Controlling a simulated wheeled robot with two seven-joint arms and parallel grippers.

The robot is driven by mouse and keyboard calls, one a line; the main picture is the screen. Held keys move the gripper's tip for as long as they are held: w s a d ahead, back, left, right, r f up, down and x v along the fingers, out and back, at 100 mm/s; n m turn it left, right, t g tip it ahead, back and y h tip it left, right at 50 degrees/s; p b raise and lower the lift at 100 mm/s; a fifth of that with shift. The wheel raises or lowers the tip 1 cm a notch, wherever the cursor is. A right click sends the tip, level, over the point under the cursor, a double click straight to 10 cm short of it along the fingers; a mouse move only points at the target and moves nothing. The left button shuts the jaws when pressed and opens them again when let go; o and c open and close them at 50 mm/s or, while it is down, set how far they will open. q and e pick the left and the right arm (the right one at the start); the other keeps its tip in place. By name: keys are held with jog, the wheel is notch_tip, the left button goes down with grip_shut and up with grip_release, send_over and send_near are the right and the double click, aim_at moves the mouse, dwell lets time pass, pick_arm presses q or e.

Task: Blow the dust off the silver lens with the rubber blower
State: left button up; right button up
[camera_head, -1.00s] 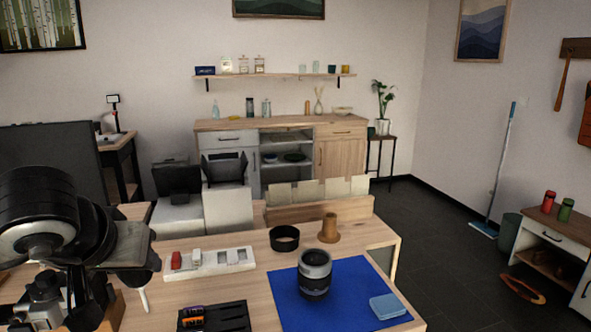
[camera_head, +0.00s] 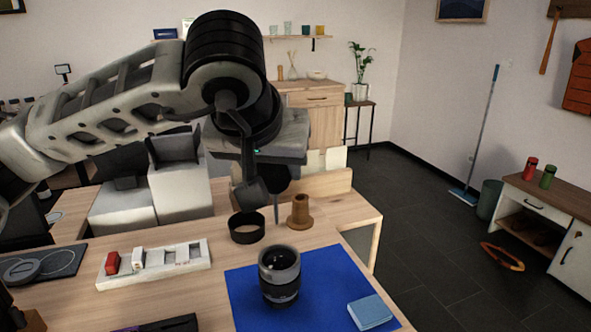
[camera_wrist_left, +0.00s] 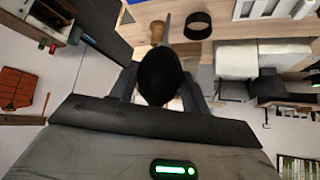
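The lens (camera_head: 280,276), black with a silver-grey upper band, stands upright on a blue mat (camera_head: 240,285). My left gripper (camera_head: 266,190) is above the table, behind the lens in the head view and apart from it. In the left wrist view its fingers sit on either side of a round black bulb, the rubber blower (camera_wrist_left: 160,76), with a thin nozzle beyond it. In the head view the nozzle (camera_head: 276,213) points down near a black ring; the bulb is mostly hidden. My right gripper is not in view.
A black ring (camera_head: 246,228) and a brown flared piece (camera_head: 300,213) stand behind the mat. A folded blue cloth (camera_head: 370,312) lies on its right part. A white tray (camera_head: 190,262) with small items is left. A black tray (camera_head: 165,324) shows at the front edge.

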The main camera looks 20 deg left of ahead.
aim_at(276, 199)
pick_arm(q)
jog(key=shift+s+d+r, duration=0.15)
jog(key=shift+s+r, duration=0.15)
jog(key=shift+r, duration=0.05)
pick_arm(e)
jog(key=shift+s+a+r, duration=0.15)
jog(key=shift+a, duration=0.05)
pick_arm(q)
jog(key=shift+f, duration=0.1)
jog(key=shift+f+b, duration=0.25)
jog(key=shift+b, duration=0.15)
notch_tip(276, 199, down, 5)
jog(key=b, duration=0.4)
jog(key=shift+r, duration=0.2)
jog(key=shift+f+b, duration=0.35)
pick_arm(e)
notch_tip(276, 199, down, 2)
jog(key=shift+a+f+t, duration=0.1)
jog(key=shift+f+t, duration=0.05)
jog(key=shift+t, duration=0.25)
pick_arm(q)
jog(key=shift+c, duration=0.5)
jog(key=c, duration=0.3)
jog(key=shift+c, duration=0.2)
